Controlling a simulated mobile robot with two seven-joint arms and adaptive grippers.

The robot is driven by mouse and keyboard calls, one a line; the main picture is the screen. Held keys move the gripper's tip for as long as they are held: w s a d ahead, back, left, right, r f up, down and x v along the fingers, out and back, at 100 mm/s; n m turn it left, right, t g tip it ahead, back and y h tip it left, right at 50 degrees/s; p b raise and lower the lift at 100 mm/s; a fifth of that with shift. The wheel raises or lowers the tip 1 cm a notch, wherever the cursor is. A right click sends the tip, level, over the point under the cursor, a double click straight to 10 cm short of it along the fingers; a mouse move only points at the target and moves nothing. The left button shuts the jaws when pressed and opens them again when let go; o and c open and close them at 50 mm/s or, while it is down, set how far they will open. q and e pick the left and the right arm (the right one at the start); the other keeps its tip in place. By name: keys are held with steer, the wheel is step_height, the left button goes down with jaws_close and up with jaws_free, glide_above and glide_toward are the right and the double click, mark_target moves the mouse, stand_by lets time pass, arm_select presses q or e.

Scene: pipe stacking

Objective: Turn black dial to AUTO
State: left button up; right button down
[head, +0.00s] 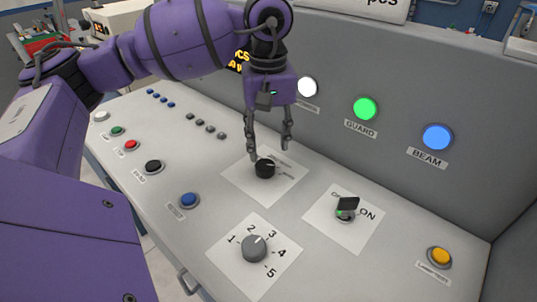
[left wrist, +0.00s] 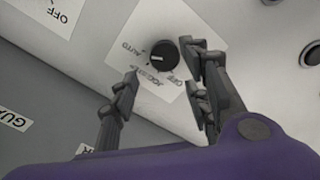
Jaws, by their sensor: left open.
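The black dial (head: 265,169) sits on a white label plate (head: 285,190) in the middle of the sloped console. My left gripper (head: 270,150) comes down from above, open, with its fingertips just above the dial and apart from each other. In the left wrist view the dial (left wrist: 163,55) shows beyond the fingers (left wrist: 163,76), with a short white mark toward its left. The AUTO lettering (left wrist: 128,47) lies to its left in that view, with more lettering below and OFF nearest the right finger. Whether a finger touches the dial I cannot tell. My right gripper is out of view.
A blue button (head: 189,200) and an orange button (head: 439,257) are nearby. White, green (head: 364,108) and blue lamps line the upright panel behind.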

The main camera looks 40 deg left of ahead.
mark_target(268, 164)
arm_select(q)
step_height(268, 164, up, 6)
steer(key=shift+f, duration=0.1)
stand_by(0.7)
